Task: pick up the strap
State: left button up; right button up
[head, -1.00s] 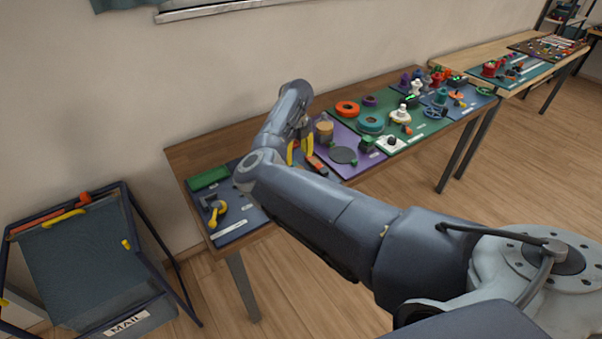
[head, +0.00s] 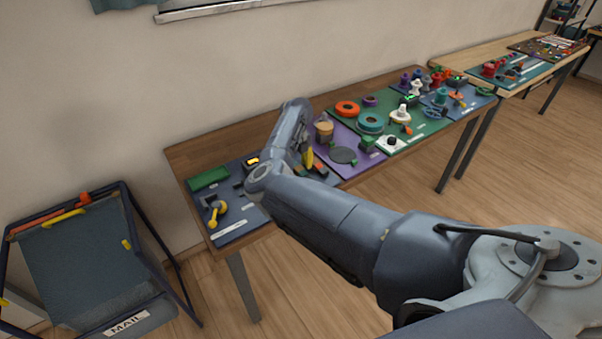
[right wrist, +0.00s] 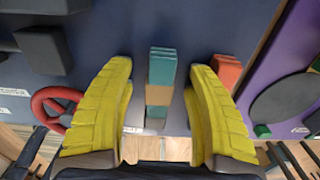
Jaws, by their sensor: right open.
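My right gripper (head: 308,157) is over the blue mat (head: 236,230) at the left end of the near table. It points down, and its yellow fingers are open. In the right wrist view, the open fingers (right wrist: 162,68) are on either side of a narrow teal and tan banded piece (right wrist: 161,68), which looks like the strap. It lies between them, apart from both fingers, and its near end is hard to make out. I cannot pick it out in the head view, where my arm covers that part of the mat. My left gripper is not in view.
A red-orange block (right wrist: 227,70) lies close beside the right finger, and a red ring (right wrist: 58,108) is at the left. A dark block (right wrist: 42,48) is farther left. A purple mat (head: 345,136) with a grey disc (head: 343,155) adjoins. A mail bin (head: 85,260) stands left of the table.

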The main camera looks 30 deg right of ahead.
grip_shut()
dwell(0.3)
jog(key=shift+r, duration=0.15)
